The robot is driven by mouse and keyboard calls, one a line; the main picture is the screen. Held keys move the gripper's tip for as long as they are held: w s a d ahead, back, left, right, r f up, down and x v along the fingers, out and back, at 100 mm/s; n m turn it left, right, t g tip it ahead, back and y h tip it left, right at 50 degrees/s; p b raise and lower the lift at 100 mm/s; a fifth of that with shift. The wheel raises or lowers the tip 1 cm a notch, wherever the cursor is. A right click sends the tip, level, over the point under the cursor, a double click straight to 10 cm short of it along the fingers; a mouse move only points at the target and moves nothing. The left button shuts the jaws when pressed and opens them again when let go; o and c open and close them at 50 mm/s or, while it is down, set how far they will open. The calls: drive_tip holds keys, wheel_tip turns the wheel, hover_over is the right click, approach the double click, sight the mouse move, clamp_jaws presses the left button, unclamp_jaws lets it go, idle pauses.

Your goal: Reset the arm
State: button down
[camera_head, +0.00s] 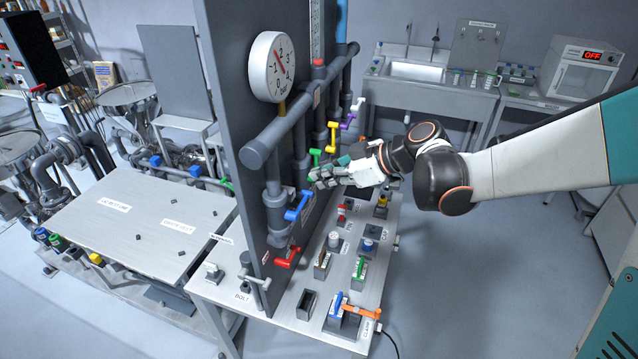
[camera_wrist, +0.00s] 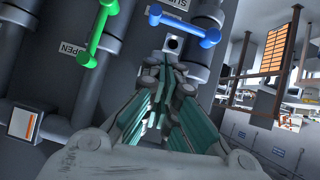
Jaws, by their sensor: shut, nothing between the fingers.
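My gripper (camera_head: 318,178) is at the pipe panel in the head view, with my arm reaching in from the right. Its fingers (camera_wrist: 168,75) are shut and empty in the wrist view. A blue valve handle (camera_head: 298,205) is just below and left of the fingertips; in the wrist view it (camera_wrist: 183,24) is at the top, beyond them. A green valve handle (camera_head: 315,157) is just above the gripper; it also shows in the wrist view (camera_wrist: 98,33) at the upper left. I cannot tell whether the fingers touch the panel or a handle.
Below my gripper, a bench (camera_head: 385,262) carries several switches and an orange clamp handle (camera_head: 362,312). A red handle (camera_head: 288,257), a yellow handle (camera_head: 332,136) and a gauge (camera_head: 272,67) are on the panel. A sink (camera_head: 415,72) stands behind. Floor at the lower right is clear.

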drive_tip(key=v, duration=0.7)
drive_tip(key=s+d+f+m+t+h+b, duration=0.1)
drive_tip(key=s+d+f+m+h+b, duration=0.4)
drive_tip(key=s+f+b, duration=0.5)
drive_tip(key=s+d+f+m+t+h+b, duration=0.1)
drive_tip(key=s+d+f+m+h+b, duration=0.4)
drive_tip(key=f, duration=0.8)
drive_tip(key=s+d+m+b, duration=0.2)
drive_tip(key=s+m+b, duration=0.2)
drive_tip(key=s+b, duration=0.1)
drive_tip(key=shift+s+m+t+b, duration=0.3)
drive_tip(key=shift+b, duration=0.25)
drive_tip(key=shift+a, duration=0.1)
